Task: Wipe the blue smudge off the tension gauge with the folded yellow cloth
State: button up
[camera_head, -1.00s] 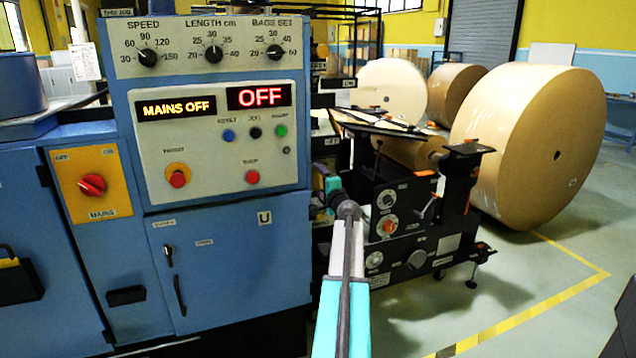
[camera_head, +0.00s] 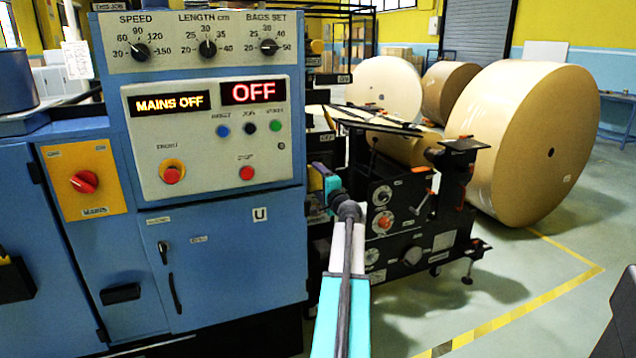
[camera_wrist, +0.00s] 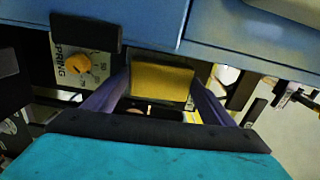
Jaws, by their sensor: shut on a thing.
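In the wrist view the folded yellow cloth (camera_wrist: 162,82) sits between the two purple fingers of my gripper (camera_wrist: 160,92). My gripper is shut on it. A blue panel edge lies beyond it. In the head view my arm reaches toward the gap between the blue machine and the black unwind stand (camera_head: 400,190), and my gripper is mostly hidden behind the arm. Round dials show on the stand, but I cannot tell which is the tension gauge. I can make out no blue smudge in either view.
The blue machine (camera_head: 225,260) fills the left, its displays reading MAINS OFF and OFF. Big kraft rolls (camera_head: 535,140) stand behind the stand. In the wrist view a SPRING dial (camera_wrist: 80,65) is left of the cloth. Open floor lies at right, with a yellow line (camera_head: 500,318).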

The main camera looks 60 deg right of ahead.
jog(key=shift+b+v, duration=0.45)
jog(key=shift+v, duration=0.85)
